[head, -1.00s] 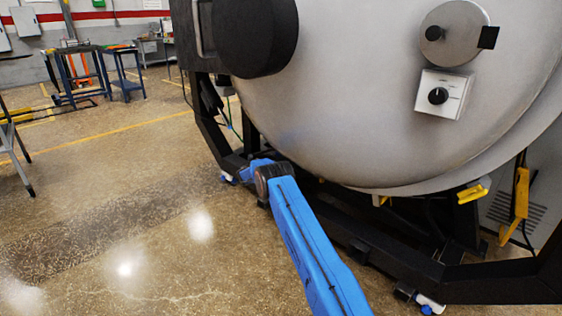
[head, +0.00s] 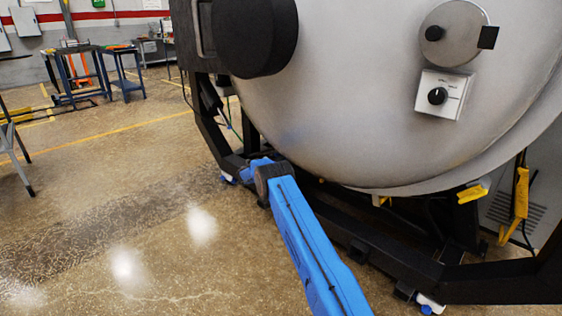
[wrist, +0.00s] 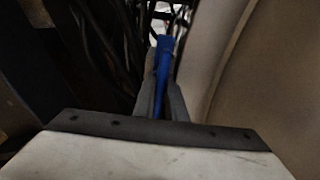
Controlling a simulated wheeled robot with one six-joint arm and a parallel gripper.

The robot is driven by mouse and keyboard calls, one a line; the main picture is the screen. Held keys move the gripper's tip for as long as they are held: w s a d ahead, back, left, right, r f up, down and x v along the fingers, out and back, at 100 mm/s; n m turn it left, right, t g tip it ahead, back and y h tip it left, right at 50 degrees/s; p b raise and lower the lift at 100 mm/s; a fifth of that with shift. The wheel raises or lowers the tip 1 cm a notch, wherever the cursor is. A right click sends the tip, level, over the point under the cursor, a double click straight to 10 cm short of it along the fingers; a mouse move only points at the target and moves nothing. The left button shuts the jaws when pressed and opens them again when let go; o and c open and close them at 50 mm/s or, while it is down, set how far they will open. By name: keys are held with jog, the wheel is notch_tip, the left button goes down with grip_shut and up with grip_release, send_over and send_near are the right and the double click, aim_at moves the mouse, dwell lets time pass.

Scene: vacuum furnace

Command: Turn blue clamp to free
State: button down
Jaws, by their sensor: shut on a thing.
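In the wrist view, the blue clamp (wrist: 164,50) is a long, narrow blue piece in the upper middle. My gripper (wrist: 160,85) is shut on it, with one dark finger on each side. The clamp's far end sticks out beyond the fingertips, and where it is fixed is too dark to tell. In the head view, my blue arm reaches under the round grey furnace door (head: 370,100). My gripper and the clamp are hidden there behind the arm and the furnace.
Dark cables (wrist: 100,50) hang left of my gripper in the wrist view, and a pale curved wall (wrist: 260,70) stands close on the right. A black frame (head: 390,262) runs under the furnace.

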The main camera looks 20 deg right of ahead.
jog(key=shift+a+f, duration=0.1)
jog(key=c, duration=1.8)
grip_release()
jog(key=shift+a, duration=0.1)
jog(key=v, duration=1.7)
jog(key=shift+a, duration=0.1)
